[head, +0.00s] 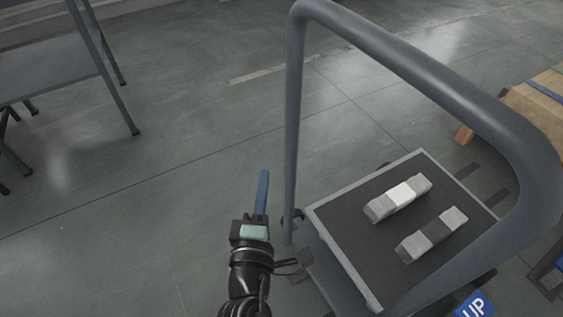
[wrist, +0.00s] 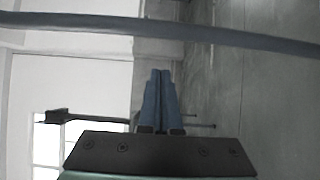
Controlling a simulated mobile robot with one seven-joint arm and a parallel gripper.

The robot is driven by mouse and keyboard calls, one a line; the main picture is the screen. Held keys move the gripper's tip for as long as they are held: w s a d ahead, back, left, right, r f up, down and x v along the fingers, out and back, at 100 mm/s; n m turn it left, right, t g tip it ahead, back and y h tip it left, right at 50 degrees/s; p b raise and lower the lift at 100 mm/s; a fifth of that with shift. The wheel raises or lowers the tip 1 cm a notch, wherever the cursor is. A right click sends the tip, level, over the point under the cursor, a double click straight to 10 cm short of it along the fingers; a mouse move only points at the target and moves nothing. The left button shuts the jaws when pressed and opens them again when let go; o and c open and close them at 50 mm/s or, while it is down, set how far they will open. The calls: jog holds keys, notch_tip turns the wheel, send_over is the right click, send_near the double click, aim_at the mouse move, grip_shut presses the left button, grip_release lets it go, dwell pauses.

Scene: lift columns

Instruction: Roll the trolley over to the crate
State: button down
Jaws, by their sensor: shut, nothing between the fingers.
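The trolley (head: 350,244) stands at the right of the head view, with a dark deck, a light rim and a tall grey tube handle (head: 292,120) arching over it. Two grey block-like pieces lie on its deck, one with a white middle (head: 403,193) and one with a dark middle (head: 436,232). My gripper (head: 263,176) is shut and empty, just left of the handle's near upright and apparently apart from it. In the wrist view its blue fingers (wrist: 160,98) are together, and a dark bar (wrist: 230,38) crosses above them. I cannot identify a crate for certain.
A grey table-like frame (head: 60,72) stands at the upper left. A wooden item (head: 530,112) with a blue strip is at the right edge. A blue "UP" sign (head: 475,306) shows at the bottom right. The floor left of the trolley is clear.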

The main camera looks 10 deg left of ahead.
jog(key=shift+w+d+p, duration=0.3)
jog(key=shift+w+d, duration=0.15)
jog(key=shift+w, duration=0.4)
jog(key=shift+w+d+p, duration=0.3)
jog(key=shift+w+d, duration=0.15)
jog(key=shift+w, duration=0.4)
jog(key=shift+w+d+p, duration=0.3)
jog(key=shift+w+d, duration=0.15)
jog(key=shift+w, duration=0.4)
jog(key=shift+w+d, duration=0.1)
